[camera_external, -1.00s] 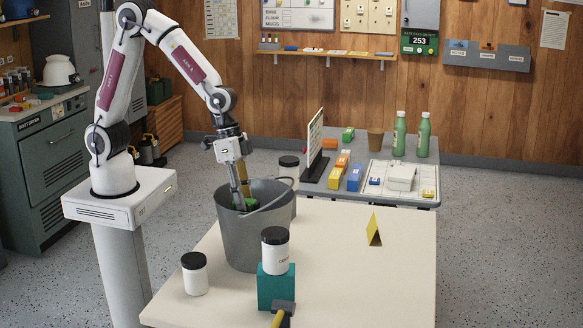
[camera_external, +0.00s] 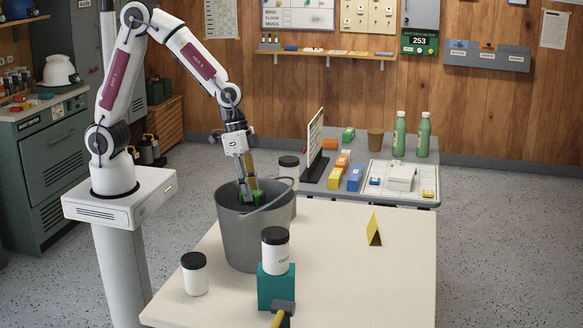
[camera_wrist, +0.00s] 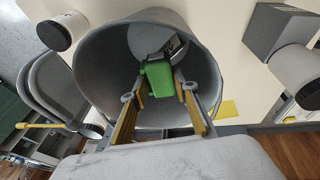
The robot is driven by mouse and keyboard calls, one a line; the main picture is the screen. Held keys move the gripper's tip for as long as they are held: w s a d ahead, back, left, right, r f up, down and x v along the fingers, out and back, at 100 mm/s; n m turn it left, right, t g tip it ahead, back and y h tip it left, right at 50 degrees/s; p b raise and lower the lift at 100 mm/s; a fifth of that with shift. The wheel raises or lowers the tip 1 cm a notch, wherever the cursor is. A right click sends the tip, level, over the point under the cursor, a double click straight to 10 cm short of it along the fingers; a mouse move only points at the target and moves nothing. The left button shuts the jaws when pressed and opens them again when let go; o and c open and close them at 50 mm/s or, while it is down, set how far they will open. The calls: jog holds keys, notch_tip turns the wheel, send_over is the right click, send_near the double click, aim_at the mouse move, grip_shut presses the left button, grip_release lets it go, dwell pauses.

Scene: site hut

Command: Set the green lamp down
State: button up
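The green lamp (camera_external: 250,198) is at my fingertips in the mouth of the grey bucket (camera_external: 243,238). My gripper (camera_external: 247,194) points down into the bucket and is shut on the lamp. In the wrist view the lamp (camera_wrist: 158,76) sits between my two fingers (camera_wrist: 161,88), inside the round bucket wall (camera_wrist: 105,60). A grey and dark item (camera_wrist: 168,48) shows beyond the lamp inside the bucket. The lamp's lower part is hidden by the bucket rim in the external view.
The bucket stands on a cream table (camera_external: 350,280). A white jar (camera_external: 194,275) is at its left. Another jar (camera_external: 275,252) stands on a teal block (camera_external: 276,287), near a hammer (camera_external: 283,312). A yellow sign (camera_external: 374,232) stands to the right, with bare tabletop around it.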

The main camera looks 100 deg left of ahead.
jog(key=shift+a, duration=0.65)
jog(key=shift+r, duration=0.1)
jog(key=w+a+r+m, duration=0.4)
jog(key=w+a+r, duration=0.15)
jog(key=w, duration=0.45)
jog(key=w+f+m+g, duration=0.1)
jog(key=w+f+m, duration=0.3)
jog(key=f, duration=0.7)
jog(key=shift+w+a+m+g+h, duration=0.3)
jog(key=shift+w+a+m, duration=0.1)
jog(key=shift+w+a, duration=0.05)
jog(key=shift+f, duration=0.15)
